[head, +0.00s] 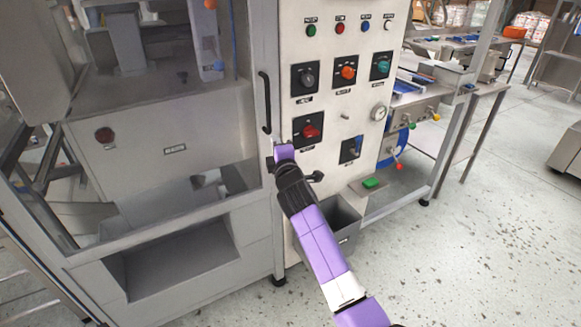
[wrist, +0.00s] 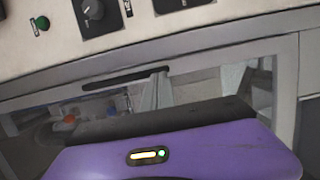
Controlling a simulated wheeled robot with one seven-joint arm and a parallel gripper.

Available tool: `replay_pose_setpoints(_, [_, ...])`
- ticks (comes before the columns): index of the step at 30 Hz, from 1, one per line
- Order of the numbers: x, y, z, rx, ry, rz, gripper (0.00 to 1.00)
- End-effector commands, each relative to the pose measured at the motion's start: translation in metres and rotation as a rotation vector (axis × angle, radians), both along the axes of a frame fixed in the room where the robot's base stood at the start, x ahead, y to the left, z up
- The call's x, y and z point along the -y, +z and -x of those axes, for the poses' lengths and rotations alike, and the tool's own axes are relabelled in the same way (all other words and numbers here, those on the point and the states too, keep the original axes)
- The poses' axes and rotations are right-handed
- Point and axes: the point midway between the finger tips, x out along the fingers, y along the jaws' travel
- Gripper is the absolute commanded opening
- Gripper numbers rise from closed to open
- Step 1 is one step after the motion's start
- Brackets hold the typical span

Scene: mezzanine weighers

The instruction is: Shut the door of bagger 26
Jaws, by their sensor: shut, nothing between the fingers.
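The bagger door (head: 255,150) is a grey-framed clear panel at the left of the head view, with a black vertical bar handle (head: 264,103) on its right edge. That edge lies close beside the cream control panel; I cannot tell whether a small gap remains. No number 26 is readable. My gripper (head: 270,163) is shut and empty, by the door's right edge below the handle; contact cannot be told.
The control panel (head: 340,90) carries knobs, buttons and a gauge. A grey bin (head: 345,215) stands below it, near my arm. A green button box (head: 370,184) juts out beside it. Open speckled floor (head: 480,240) lies to the right, with steel benches behind.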

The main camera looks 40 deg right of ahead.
Motion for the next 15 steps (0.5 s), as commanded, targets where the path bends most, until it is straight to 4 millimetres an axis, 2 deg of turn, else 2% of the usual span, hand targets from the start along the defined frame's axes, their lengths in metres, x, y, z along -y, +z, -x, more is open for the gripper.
replay_pose_setpoints(15, [-0.034, -0.002, 0.067, -0.001, 0.000, -0.001, 0.00])
